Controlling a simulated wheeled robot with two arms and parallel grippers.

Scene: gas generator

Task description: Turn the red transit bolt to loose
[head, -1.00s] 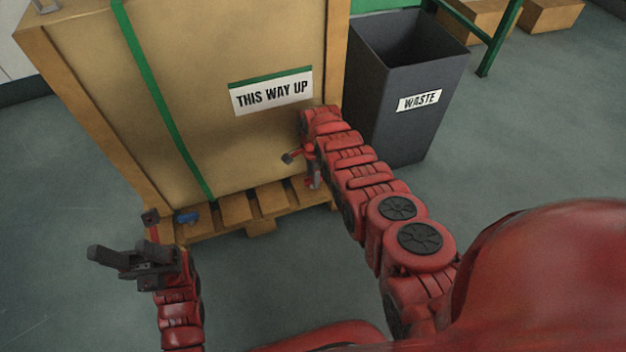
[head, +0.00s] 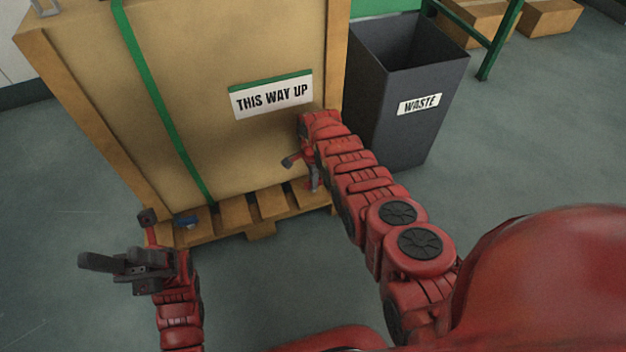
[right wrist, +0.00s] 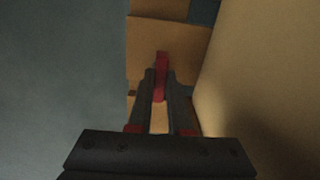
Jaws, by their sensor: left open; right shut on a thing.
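In the right wrist view, the red transit bolt (right wrist: 161,78) shows as a narrow red bar between the dark fingers of my right gripper (right wrist: 160,85), which is shut on it. In the head view my right gripper (head: 314,183) points down at the crate's lower right front, by the pallet, partly hidden by my arm. The bolt cannot be made out there, and its mounting is unclear. My left gripper (head: 112,263) is open and empty, in front of the crate's lower left corner.
A large crate (head: 215,140) with a green strap and a "THIS WAY UP" label stands on a wooden pallet (head: 235,213). A grey waste bin (head: 385,120) stands right of the crate. Floor in front is clear.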

